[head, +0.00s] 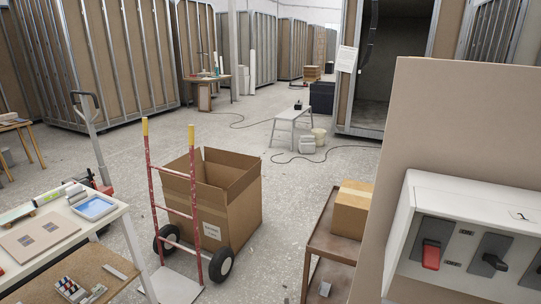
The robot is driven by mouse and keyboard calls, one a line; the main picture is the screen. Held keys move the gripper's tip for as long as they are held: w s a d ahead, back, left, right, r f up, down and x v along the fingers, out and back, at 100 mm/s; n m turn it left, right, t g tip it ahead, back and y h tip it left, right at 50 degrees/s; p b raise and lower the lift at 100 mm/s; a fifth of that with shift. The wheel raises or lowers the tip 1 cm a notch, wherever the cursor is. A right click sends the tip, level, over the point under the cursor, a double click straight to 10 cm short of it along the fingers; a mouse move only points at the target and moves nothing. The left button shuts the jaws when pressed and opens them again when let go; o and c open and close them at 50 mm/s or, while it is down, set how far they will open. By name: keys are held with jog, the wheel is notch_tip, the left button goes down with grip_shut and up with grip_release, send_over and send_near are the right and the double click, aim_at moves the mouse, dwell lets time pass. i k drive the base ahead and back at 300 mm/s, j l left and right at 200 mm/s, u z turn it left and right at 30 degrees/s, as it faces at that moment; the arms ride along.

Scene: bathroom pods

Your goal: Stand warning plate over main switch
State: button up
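The main switch appears to be the red-handled rotary switch (432,254) on a white switch box (455,195) at the right. Dark switches (489,256) sit beside it on the same sloped face, and the box is cut off by the right edge. The box is fixed to a beige panel (470,115). I cannot make out a warning plate for certain in this view. My gripper is not in view.
A white table (100,212) at the left holds a blue tray (94,207) and a beige board (40,237). A red hand truck (194,215) stands by an open cardboard box (232,200). A brown cart (335,245) carries a small carton (352,208). Floor beyond is mostly clear.

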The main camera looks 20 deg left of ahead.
aim_at(451, 196)
jog(key=i+l, duration=0.2)
jog(key=l, duration=0.2)
jog(key=i+l, duration=0.25)
jog(key=l, duration=0.15)
jog(key=i+l, duration=0.2)
jog(key=l, duration=0.2)
jog(key=i+l, duration=0.25)
jog(key=l, duration=0.15)
